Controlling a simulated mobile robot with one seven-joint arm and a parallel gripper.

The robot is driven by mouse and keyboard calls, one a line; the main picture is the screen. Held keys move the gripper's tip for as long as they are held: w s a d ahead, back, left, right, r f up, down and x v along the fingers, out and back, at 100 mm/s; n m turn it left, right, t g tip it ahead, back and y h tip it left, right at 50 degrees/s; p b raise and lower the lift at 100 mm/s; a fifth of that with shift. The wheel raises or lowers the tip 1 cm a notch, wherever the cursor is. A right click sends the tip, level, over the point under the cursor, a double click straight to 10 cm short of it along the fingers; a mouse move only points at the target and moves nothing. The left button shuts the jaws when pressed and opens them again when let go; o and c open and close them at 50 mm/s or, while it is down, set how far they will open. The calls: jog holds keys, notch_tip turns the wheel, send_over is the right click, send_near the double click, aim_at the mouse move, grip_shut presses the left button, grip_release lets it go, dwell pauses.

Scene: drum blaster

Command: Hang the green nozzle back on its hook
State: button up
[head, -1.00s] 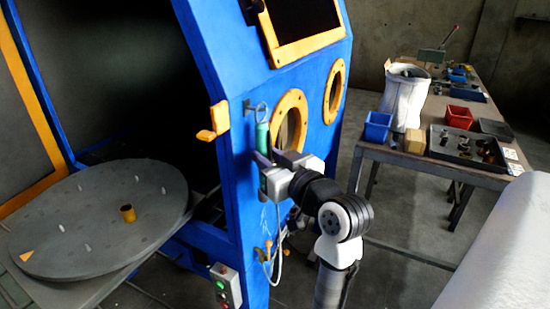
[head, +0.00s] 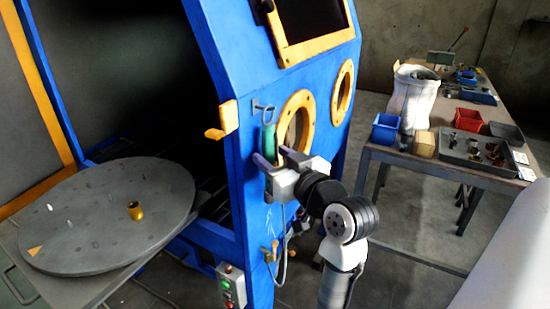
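The green nozzle (head: 268,142) is upright against the blue cabinet's side panel, with a loop at its top. The hook (head: 262,107) sticks out of the panel just above it, and the loop appears to be on the hook. My gripper (head: 271,156) is at the nozzle's lower part. Its two fingers are spread on either side of the nozzle, with a gap on the right. The gripper hides part of the nozzle's lower end. A pale hose (head: 284,240) runs down below the gripper.
The blue cabinet (head: 240,185) has yellow-rimmed round ports and a yellow latch (head: 221,120) left of the hook. A round turntable (head: 100,225) is at left. A control box (head: 231,285) sits low on the panel. A cluttered workbench (head: 440,166) stands at right.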

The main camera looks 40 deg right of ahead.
jog(key=shift+o, duration=0.2)
jog(key=shift+s, duration=0.1)
jog(key=s+a+b, duration=0.1)
jog(key=s+b, duration=0.1)
jog(key=s, duration=1.1)
jog(key=shift+s+b, duration=0.3)
jog(key=shift+b, duration=0.05)
